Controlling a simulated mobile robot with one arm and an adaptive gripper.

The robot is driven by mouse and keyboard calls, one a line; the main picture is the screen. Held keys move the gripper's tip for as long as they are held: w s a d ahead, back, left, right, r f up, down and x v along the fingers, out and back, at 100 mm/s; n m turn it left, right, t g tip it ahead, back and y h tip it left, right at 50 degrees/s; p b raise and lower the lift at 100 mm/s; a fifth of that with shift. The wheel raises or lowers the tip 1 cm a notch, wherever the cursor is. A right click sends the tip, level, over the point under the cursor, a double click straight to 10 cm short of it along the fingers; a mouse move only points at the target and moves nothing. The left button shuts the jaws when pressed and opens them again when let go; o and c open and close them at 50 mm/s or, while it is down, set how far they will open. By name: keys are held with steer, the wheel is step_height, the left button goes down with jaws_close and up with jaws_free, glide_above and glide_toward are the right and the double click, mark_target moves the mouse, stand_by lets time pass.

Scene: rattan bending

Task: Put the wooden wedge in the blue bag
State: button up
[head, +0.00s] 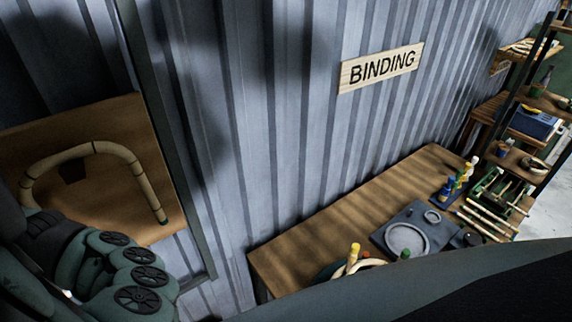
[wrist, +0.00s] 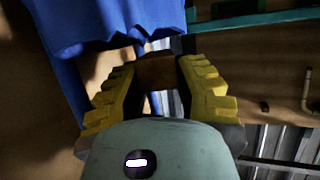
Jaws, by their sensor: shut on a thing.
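In the wrist view my gripper (wrist: 156,84) has its two yellow ridged fingers closed on a dark brown block between the tips, which looks like the wooden wedge (wrist: 156,70). Its shape is only partly visible. The blue bag (wrist: 105,18) fills the upper left of the wrist view as hanging blue cloth with a wavy edge. That edge lies just past the fingertips, to the upper left of the held block. I cannot tell whether they touch. In the head view the gripper, the wedge and the bag are not visible.
A bent rattan piece (head: 88,149) is on a wooden board (head: 112,112) at the left of the head view. A workbench (head: 300,250) carries a grey plate (head: 405,238), bottles (head: 450,188) and tools along the corrugated wall. Shelves (head: 535,105) stand at right. A teal bar (wrist: 255,20) crosses the wrist view's top.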

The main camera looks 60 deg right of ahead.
steer(key=o, duration=1)
steer(key=shift+c, duration=0.2)
steer(key=shift+s, duration=0.1)
